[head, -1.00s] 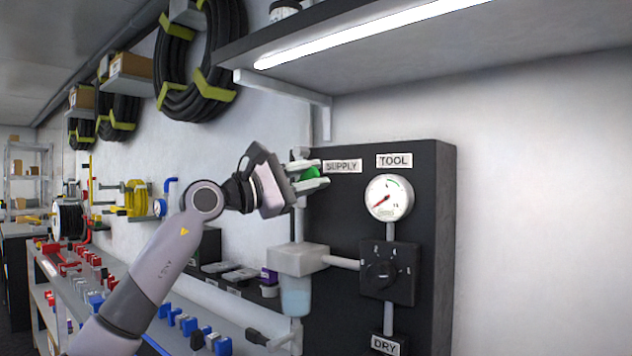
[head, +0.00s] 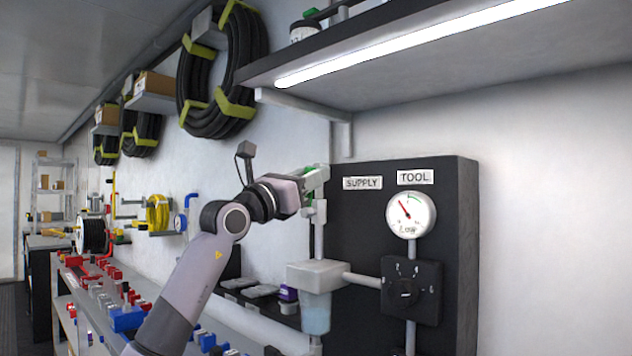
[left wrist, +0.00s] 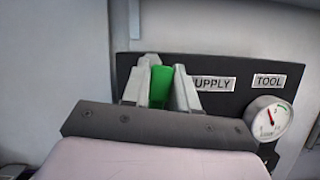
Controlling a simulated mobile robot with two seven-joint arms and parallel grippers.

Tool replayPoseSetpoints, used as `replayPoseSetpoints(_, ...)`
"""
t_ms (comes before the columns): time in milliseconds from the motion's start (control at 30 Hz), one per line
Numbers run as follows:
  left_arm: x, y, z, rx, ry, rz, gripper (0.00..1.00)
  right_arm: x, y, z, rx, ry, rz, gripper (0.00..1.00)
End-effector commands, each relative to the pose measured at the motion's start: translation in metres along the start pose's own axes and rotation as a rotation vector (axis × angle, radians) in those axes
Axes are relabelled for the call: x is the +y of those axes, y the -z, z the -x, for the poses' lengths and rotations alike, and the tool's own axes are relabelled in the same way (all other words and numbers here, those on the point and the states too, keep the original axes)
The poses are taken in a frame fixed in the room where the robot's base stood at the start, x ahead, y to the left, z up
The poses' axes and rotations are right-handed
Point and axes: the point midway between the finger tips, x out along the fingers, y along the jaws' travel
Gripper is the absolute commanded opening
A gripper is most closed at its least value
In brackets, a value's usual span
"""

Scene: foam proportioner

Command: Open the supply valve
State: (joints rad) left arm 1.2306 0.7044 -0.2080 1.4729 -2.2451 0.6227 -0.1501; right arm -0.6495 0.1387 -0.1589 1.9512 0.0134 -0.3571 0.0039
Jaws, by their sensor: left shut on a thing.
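The supply valve's green handle (left wrist: 160,85) is between the two fingers of my left gripper (left wrist: 160,82), at the left edge of the black panel beside the SUPPLY label (head: 362,183). My left gripper (head: 318,178) is shut on this handle. In the head view the fingers hide most of the handle, and only small green parts show around them. The valve body is largely hidden, so the exact handle angle is hard to tell. A white pipe (head: 319,240) runs down from the valve. My right gripper is not in view.
The black panel (head: 455,250) carries a round gauge (head: 411,213) under the TOOL label, a black knob (head: 404,290) and a filter (head: 316,315). A lit shelf (head: 430,65) overhangs it. A bench with red and blue fittings (head: 127,318) lies left.

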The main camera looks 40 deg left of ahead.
Motion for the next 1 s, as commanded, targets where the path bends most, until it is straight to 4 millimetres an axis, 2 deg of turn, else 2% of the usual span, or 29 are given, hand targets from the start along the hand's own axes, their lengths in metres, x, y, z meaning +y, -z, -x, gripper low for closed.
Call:
replayPoseSetpoints(300,0.0083,0.0011,0.0003,0.001,-0.046,0.114,0.0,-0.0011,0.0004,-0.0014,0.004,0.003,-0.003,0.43)
replayPoseSetpoints(833,0.01,0.0015,0.0002,0.003,-0.054,0.137,0.0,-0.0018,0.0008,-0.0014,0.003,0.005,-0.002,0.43)
replayPoseSetpoints(867,0.01,0.0015,0.0002,0.003,-0.054,0.137,0.31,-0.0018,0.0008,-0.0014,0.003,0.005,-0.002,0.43)
replayPoseSetpoints(900,0.01,0.0015,0.0002,0.003,-0.054,0.137,0.44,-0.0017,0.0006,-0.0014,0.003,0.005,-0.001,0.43)
replayPoseSetpoints(933,0.01,0.0015,0.0002,0.003,-0.054,0.137,0.49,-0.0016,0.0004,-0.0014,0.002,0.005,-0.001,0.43)
replayPoseSetpoints(1000,0.0099,0.0015,0.0002,0.003,-0.054,0.136,0.49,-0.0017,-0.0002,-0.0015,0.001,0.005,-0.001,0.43)
